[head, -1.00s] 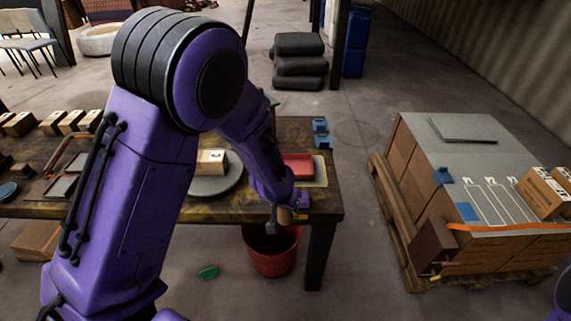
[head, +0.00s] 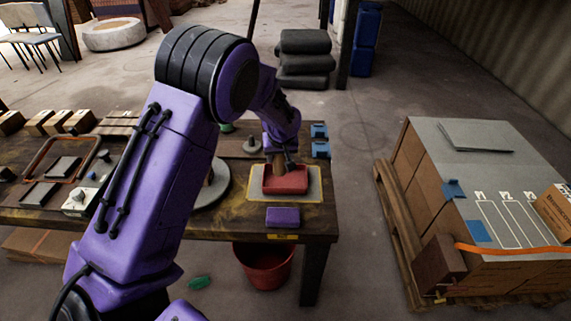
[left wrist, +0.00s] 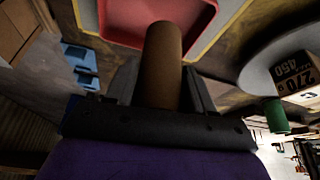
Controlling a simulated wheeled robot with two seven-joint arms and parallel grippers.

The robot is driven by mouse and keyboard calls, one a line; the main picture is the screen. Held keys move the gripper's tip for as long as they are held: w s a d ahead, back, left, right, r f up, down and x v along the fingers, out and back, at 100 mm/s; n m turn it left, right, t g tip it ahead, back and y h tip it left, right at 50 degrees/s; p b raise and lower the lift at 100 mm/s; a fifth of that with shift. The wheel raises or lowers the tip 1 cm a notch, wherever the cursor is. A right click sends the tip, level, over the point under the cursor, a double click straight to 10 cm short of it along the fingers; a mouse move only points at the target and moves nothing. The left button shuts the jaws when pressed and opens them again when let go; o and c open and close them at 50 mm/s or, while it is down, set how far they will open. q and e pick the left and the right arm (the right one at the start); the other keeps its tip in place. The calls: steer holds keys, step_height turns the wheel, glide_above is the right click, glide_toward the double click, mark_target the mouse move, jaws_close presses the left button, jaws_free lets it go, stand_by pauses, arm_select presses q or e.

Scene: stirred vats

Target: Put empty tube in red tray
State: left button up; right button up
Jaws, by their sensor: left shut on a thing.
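A brown cardboard tube (left wrist: 163,62) is clamped between the fingers of my left gripper (left wrist: 160,95) in the left wrist view. In the head view, my left gripper (head: 280,158) is at the red tray (head: 287,187), with the tube (head: 277,164) over its back left part. I cannot tell whether the tube touches the tray floor. The red tray (left wrist: 112,36) also shows beyond the tube in the left wrist view. It lies on a pale, yellow-edged mat (head: 313,192) near the table's right end. My right gripper is not in view.
A purple block (head: 283,217) lies at the table's front edge, before the mat. Blue holders (head: 320,150) stand behind the tray to the right. A grey round plate (head: 219,186) lies to the left. A red bin (head: 262,267) stands on the floor below the edge.

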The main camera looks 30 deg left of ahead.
arm_select(q)
steer(key=f, duration=0.1)
steer(key=w+f, duration=0.1)
steer(key=f, duration=0.1)
steer(key=d+f+p, duration=0.1)
steer(key=shift+w+f, duration=0.15)
steer(key=shift+w, duration=0.1)
steer(key=shift+w+a+f, duration=0.1)
steer(key=shift+f, duration=0.35)
steer(key=shift+f, duration=0.1)
steer(key=o, duration=1)
steer(key=v, duration=1.2)
steer(key=shift+b, duration=0.3)
